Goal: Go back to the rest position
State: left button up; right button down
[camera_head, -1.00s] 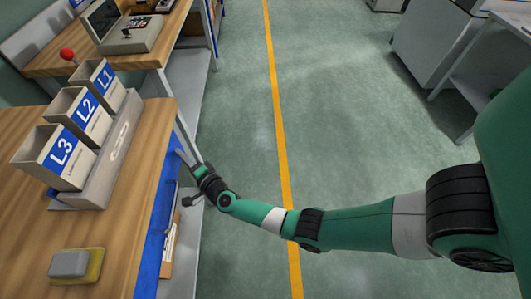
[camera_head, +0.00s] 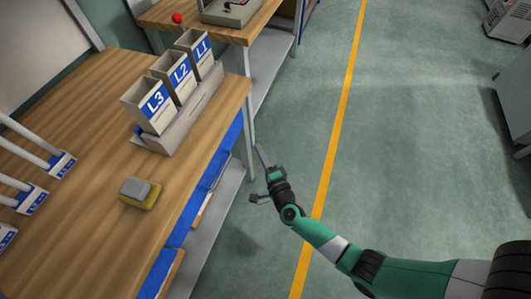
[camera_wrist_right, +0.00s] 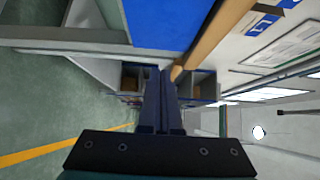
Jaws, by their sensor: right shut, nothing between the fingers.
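My right gripper (camera_head: 258,172) is beside the right edge of the wooden table (camera_head: 80,100), out over the floor, apart from the table. In the right wrist view its two dark fingers (camera_wrist_right: 160,100) lie together with nothing between them. My left gripper and arm are not in view. The robot's right arm reaches in from the lower right of the head view.
On the table stand bins labelled L1 (camera_head: 202,48), L2 (camera_head: 180,74) and L3 (camera_head: 154,104). A grey block on a yellow pad (camera_head: 140,193) lies in front. White tubes with labelled ends (camera_head: 61,164) are at the left.

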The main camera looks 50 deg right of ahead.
jog(key=v, duration=0.2)
jog(key=shift+s, duration=0.35)
